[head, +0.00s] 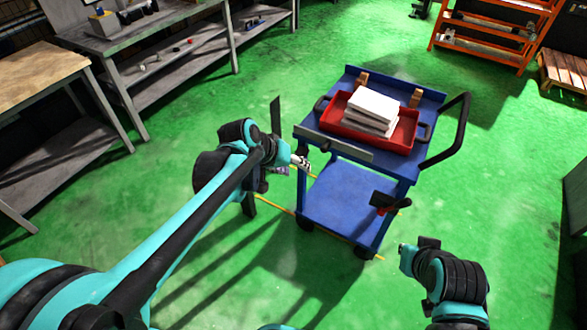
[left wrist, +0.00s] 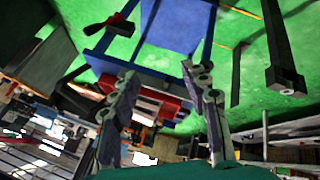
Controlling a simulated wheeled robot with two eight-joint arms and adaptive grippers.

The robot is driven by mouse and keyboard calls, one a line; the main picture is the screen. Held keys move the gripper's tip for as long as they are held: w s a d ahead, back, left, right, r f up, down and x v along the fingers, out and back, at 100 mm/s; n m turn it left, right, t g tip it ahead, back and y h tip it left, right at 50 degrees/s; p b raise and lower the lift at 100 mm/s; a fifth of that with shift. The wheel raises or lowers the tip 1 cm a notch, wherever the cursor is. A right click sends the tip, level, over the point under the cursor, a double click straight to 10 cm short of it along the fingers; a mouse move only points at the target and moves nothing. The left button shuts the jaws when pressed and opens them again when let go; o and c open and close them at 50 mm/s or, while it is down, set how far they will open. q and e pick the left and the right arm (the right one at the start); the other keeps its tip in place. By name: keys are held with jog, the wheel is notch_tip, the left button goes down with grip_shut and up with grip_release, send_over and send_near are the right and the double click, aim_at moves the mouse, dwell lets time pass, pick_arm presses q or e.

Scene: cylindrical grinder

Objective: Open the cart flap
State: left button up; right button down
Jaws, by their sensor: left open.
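The blue cart (head: 345,205) stands on the green floor, with a red tray (head: 400,138) of white stacked pieces on its top. A long grey bar (head: 333,143) along the cart's near top edge looks like the flap. My left gripper (head: 303,163) is just left of and below the bar's left end, apparently close to it; contact cannot be told. In the left wrist view the fingers (left wrist: 162,72) are spread with nothing clearly between them, and the cart (left wrist: 180,25) shows beyond. My right arm is at lower right; its gripper does not show.
A black handle (head: 455,130) sticks out from the cart's right side. A black and red piece (head: 383,203) is by its lower right corner. Grey workbenches (head: 150,35) stand at upper left, an orange rack (head: 490,35) at upper right.

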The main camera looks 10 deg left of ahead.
aim_at(322, 150)
pick_arm(q)
jog(key=shift+s+r, duration=0.35)
jog(key=shift+r, duration=0.15)
jog(key=w+f+t+h, duration=0.1)
jog(key=w+f+h, duration=0.1)
jog(key=w+f, duration=0.2)
jog(key=w+d+f+t+h, duration=0.1)
jog(key=w+f+t+h, duration=0.1)
jog(key=w+f, duration=0.3)
jog(key=w+f+t+h+b, duration=0.1)
jog(key=w+f, duration=0.4)
jog(key=w, duration=0.5)
jog(key=shift+w+d+m+t+h, duration=0.3)
jog(key=shift+w+t+h, duration=0.1)
jog(key=shift+t, duration=0.3)
jog(key=b+x, duration=0.2)
jog(key=x, duration=0.4)
jog(key=shift+f, duration=0.15)
jog(key=shift+w+d, duration=0.35)
jog(key=shift+w, duration=0.1)
